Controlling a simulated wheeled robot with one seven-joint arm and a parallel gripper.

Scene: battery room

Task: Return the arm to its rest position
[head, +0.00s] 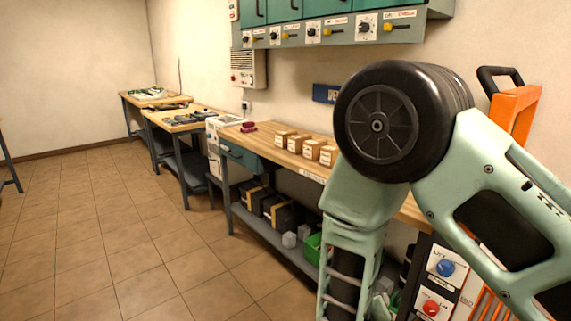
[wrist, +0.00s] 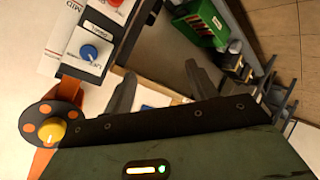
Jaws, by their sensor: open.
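My arm fills the right side of the head view, with a pale green upper link, a large black round joint and a lower link pointing down. The tip of my gripper is outside the head view. In the wrist view my gripper (wrist: 158,88) shows two dark fingers spread apart, with nothing between them. Beyond the fingers are a pale surface and a small blue patch that I cannot identify.
A wooden workbench (head: 262,142) with several small boxes stands behind my arm. A panel with a blue knob (head: 445,267) and a red knob (head: 431,308) is at lower right, near an orange frame (head: 516,112). The tiled floor (head: 110,225) at left is clear.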

